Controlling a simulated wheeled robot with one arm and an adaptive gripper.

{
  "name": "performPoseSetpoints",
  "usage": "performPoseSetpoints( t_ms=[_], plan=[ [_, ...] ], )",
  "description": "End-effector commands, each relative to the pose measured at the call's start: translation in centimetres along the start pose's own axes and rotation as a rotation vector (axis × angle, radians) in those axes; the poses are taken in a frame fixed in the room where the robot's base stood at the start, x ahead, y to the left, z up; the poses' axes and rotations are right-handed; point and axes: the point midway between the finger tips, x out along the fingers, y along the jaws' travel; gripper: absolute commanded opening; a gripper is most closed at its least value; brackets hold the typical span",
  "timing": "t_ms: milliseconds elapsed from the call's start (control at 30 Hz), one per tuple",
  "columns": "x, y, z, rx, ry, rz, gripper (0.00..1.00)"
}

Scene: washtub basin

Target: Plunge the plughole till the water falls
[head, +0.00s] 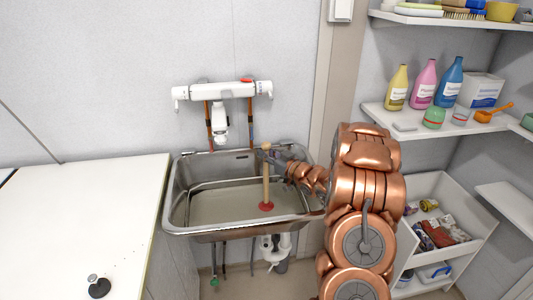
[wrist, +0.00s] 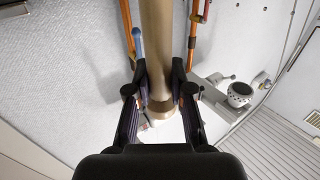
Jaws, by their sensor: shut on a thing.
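The metal basin (head: 172,205) hangs on the wall and holds cloudy grey-beige water (head: 222,206). The plunger has a pale wooden handle (head: 266,183) and a red cup (head: 266,206). It stands nearly upright in the basin, right of the middle, with its cup at the water. My gripper (head: 269,153) is shut on the upper part of the handle. In the wrist view the handle (wrist: 157,40) runs between the two black fingers (wrist: 160,95). The plughole is hidden, and I cannot tell whether the cup sits over it.
A white tap unit (head: 221,92) with a downward spout is above the basin. A white worktop (head: 85,220) is on the left, with a black plug (head: 98,288) on it. Shelves with bottles (head: 423,84) and an open bin (head: 440,228) are on the right.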

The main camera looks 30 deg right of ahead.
Motion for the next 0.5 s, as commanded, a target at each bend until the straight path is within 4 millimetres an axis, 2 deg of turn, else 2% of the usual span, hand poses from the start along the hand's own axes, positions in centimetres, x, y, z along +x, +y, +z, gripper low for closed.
performPoseSetpoints(
  t_ms=[500],
  plan=[
    [-0.05,-0.04,0.39,0.002,-0.005,0.000,0.00]
  ],
)
